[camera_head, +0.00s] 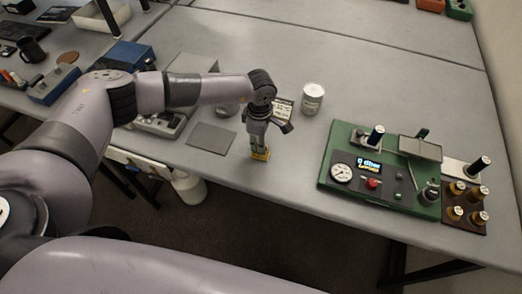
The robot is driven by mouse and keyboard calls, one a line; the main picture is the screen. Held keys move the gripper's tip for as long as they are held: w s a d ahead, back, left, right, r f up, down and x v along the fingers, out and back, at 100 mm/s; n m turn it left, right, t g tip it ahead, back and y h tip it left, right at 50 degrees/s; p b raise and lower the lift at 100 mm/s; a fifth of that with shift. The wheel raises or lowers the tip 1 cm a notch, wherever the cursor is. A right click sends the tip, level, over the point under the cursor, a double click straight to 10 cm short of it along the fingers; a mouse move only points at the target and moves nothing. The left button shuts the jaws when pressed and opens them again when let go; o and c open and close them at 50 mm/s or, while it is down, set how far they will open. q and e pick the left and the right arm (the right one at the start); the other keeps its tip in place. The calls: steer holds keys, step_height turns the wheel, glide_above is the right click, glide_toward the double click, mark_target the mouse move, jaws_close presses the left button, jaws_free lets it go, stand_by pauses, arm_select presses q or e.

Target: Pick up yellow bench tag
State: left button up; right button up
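The yellow bench tag (261,156) is a small yellow piece near the front edge of the grey table, left of the green panel. My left gripper (259,148) reaches in from the left and points down right over the tag. Its fingertips overlap the tag's upper part in the picture. The fingers are too small to tell whether they are closed on it or whether it is lifted. My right gripper is out of view.
A green panel (352,193) with gauge, display and knobs stands to the right, beside a dark rack (476,218) of several capped cylinders. A white can (312,98) and a printed card (284,108) are behind the gripper. A grey mat (211,138) lies left.

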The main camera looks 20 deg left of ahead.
arm_select(q)
jaws_close()
steer(key=shift+r, duration=0.1)
